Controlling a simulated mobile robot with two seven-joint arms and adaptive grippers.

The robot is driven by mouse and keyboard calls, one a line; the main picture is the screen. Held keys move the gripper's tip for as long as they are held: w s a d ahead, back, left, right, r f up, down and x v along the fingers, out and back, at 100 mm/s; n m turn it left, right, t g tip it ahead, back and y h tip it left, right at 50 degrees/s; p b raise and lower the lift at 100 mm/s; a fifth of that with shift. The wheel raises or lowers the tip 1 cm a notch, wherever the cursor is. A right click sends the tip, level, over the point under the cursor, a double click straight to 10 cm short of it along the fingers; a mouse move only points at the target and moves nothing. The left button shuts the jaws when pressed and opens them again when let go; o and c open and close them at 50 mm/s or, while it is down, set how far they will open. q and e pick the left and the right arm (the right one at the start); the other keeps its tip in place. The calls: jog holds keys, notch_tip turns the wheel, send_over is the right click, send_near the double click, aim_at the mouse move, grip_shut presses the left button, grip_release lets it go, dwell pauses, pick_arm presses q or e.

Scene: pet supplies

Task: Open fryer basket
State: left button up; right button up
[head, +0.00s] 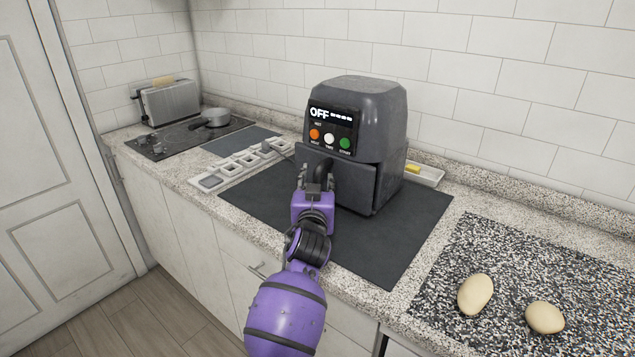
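The dark grey air fryer (370,110) stands on a dark mat (400,245) on the counter. Its display reads OFF, above orange, white and green buttons. The fryer basket (353,187) is the lower front part, and its front face sits below the control panel. My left gripper (318,172), on a purple arm, is at the front of the basket, where the handle is. The fingers and the handle are both dark and overlap, so I cannot tell whether the fingers are closed on the handle. My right gripper is not in view.
Two pale potato-like items (475,294) lie on a speckled board at the right. A white tray (425,175) with something yellow is behind the fryer. A toaster (172,103) and a pan (210,118) stand at far left.

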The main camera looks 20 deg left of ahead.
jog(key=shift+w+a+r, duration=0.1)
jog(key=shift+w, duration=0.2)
pick_arm(q)
grip_shut()
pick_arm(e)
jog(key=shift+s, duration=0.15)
